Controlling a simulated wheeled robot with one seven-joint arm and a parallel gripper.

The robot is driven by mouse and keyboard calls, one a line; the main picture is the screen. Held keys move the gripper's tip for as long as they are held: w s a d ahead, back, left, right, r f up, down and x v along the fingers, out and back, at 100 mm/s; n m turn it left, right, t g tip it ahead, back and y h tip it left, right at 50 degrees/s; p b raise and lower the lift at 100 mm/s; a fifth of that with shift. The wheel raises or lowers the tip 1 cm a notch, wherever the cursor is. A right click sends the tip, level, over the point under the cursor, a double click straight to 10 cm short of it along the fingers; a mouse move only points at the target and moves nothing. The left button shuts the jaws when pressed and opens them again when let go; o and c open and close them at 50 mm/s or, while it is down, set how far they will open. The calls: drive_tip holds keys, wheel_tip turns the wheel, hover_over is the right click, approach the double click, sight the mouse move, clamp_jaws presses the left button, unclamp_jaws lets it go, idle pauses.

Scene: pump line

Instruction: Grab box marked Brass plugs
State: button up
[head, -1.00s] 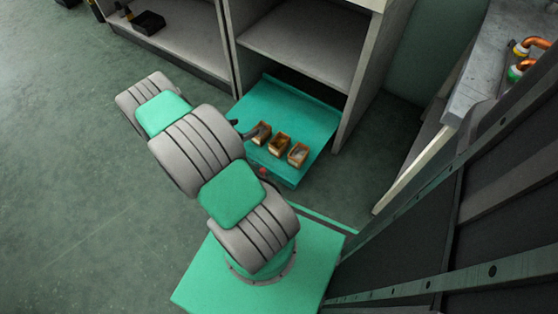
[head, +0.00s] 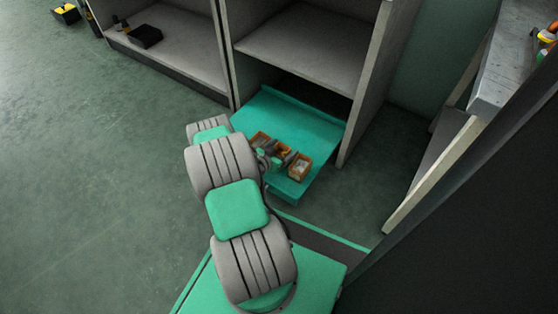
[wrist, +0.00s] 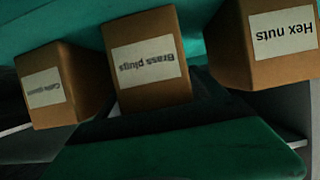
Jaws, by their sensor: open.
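The box marked Brass plugs (wrist: 147,58) is brown with a white label that reads upside down in the wrist view. It is the middle one of three boxes. In the head view the middle box (head: 282,151) is partly hidden by my gripper (head: 270,159). My gripper is open and close to the label side of the row. Its fingers are small in the head view and I cannot make them out in the wrist view, so I cannot tell whether they touch the box.
The box marked Hex nuts (wrist: 272,42) and a third box with a blurred label (wrist: 52,85) flank it closely. All stand on a teal pulled-out drawer (head: 318,130) below a grey shelf (head: 300,45). A workbench (head: 505,70) stands at the right.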

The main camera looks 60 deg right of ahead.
drive_tip(key=shift+c, duration=0.3)
drive_tip(key=c, duration=1.5)
drive_tip(key=shift+c, duration=0.7)
drive_tip(key=shift+r, duration=0.15)
